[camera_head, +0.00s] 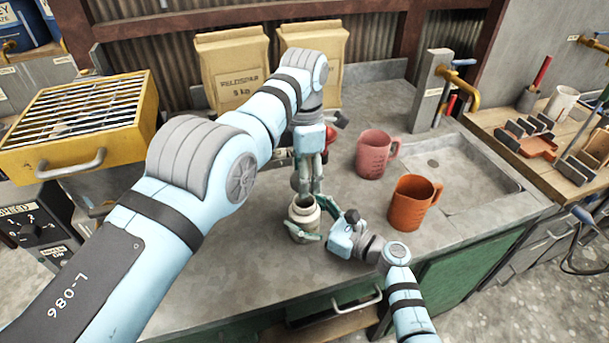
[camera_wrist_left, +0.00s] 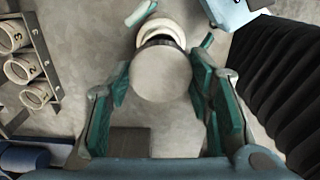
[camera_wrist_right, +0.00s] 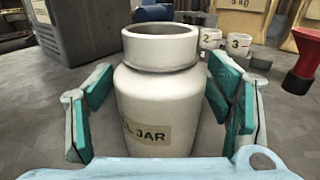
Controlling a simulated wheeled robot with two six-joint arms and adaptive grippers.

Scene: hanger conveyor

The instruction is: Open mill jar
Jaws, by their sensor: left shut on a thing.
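The mill jar (camera_head: 303,212) is a cream jar standing upright on the grey counter, its mouth open. It fills the middle of the right wrist view (camera_wrist_right: 157,112), with part of its label showing. My left gripper (camera_wrist_left: 161,82) is shut on a round grey lid (camera_wrist_left: 162,75) above the jar. The lid is apart from the jar, whose pale rim shows behind it in the left wrist view. My right gripper (camera_wrist_right: 160,70) has its teal fingers on either side of the jar body, low at the counter. I cannot tell whether the pads touch it.
A pink mug (camera_head: 372,155) and an orange mug (camera_head: 412,201) stand right of the jar. A sink (camera_head: 465,170) lies beyond them. Paper sacks (camera_head: 232,70) stand at the back. A yellow grated box (camera_head: 80,120) is at the left. The counter's front left is clear.

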